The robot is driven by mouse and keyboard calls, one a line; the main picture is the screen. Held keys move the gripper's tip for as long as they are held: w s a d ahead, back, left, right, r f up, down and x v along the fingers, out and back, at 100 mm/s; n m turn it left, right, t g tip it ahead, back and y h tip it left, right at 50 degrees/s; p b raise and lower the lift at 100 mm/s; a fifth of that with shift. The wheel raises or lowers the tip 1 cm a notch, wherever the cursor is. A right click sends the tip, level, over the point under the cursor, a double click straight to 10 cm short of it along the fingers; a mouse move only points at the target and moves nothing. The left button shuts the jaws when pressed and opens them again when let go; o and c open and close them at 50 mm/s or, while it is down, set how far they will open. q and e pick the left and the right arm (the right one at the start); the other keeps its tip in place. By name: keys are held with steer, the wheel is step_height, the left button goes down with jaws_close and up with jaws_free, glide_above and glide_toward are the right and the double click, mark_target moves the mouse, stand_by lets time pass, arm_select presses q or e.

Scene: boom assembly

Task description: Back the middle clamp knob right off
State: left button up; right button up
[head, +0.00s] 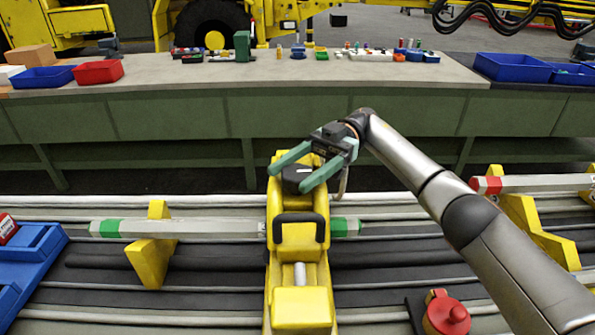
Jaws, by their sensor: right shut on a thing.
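The middle clamp is a yellow body (299,260) in the centre of the head view, with a black handle-like bar across its front. The black clamp knob (297,177) with a small white mark on top sits at its far end. My right gripper (302,181) comes in from the right, and its two green fingers lie on either side of the knob, shut on it. The fingers partly hide the knob's sides. A grey bar with green bands (190,229) passes through the clamp. My left gripper is not in view.
A yellow support (152,250) holds the bar at left; another (535,230) stands at right under a red-banded bar (540,184). A blue tray (35,255) lies at left, a red round knob (447,315) at front right. A long workbench (200,80) stands behind.

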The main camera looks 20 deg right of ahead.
steer(key=shift+f, duration=0.1)
steer(key=o, duration=1.4)
steer(key=shift+r, duration=0.65)
steer(key=s+a+r, duration=0.1)
steer(key=s+r, duration=0.3)
steer(key=s+a+r, duration=0.1)
steer(key=s+r, duration=0.3)
steer(key=s, duration=0.1)
steer(key=s+a+r, duration=0.2)
steer(key=s+r, duration=0.1)
steer(key=s, duration=0.1)
steer(key=shift+s+r, duration=0.25)
steer(key=shift+r, duration=0.15)
